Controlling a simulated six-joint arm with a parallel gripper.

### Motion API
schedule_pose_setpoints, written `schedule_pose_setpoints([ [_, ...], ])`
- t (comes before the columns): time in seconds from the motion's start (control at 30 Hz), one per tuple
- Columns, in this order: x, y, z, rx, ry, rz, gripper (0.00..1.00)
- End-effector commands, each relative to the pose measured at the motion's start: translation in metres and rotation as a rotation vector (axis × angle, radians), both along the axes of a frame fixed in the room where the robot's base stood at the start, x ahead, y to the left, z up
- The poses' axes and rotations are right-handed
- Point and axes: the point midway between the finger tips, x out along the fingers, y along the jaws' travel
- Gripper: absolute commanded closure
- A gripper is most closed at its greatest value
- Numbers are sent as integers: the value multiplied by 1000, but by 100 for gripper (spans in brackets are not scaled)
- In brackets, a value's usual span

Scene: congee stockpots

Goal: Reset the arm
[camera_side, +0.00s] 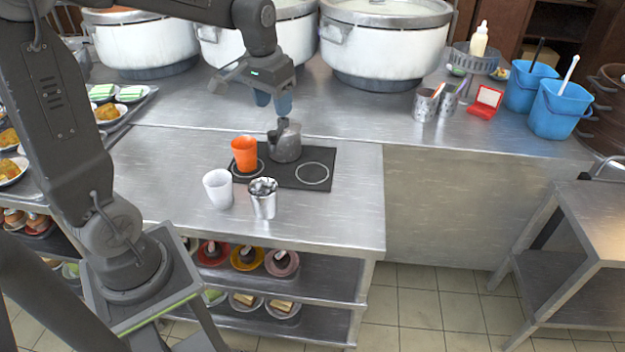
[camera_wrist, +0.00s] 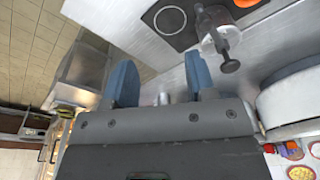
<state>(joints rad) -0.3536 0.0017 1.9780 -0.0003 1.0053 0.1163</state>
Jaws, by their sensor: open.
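My gripper (camera_side: 274,103) hangs above the steel counter in the side view, with its blue fingers pointing down. In the wrist view my gripper (camera_wrist: 160,85) shows its two blue fingers apart with nothing between them. A grey kettle or pot with a dark knob (camera_side: 286,146) stands on the black hob (camera_side: 313,182), just below my gripper and apart from it. It also shows in the wrist view (camera_wrist: 217,32). An orange cup (camera_side: 244,153) is at the hob's left end. A white cup (camera_side: 218,188) and a metal cup (camera_side: 263,205) stand in front of the hob.
Large white stockpots (camera_side: 384,45) line the back. Blue buckets (camera_side: 558,108), metal cups (camera_side: 425,105) and a red box (camera_side: 485,101) stand at the back right. Plates of food (camera_side: 106,112) are at the left. The counter's right front part (camera_side: 350,225) is clear.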

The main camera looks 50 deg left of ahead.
Motion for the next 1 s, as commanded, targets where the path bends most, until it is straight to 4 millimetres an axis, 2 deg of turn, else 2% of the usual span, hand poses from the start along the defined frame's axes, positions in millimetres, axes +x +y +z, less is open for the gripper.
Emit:
schedule_pose_setpoints([
  [0.03, -14, -20, 11, 12, -37, -30, 49],
  [0.2, -63, -71, 30, 30, -146, -110, 49],
  [0.33, -101, -99, 33, 32, -227, -166, 49],
  [0.5, -137, -120, 28, 28, -303, -218, 49],
  [0.7, -152, -128, 24, 22, -337, -241, 49],
  [1.0, -152, -128, 24, 22, -337, -240, 49],
])
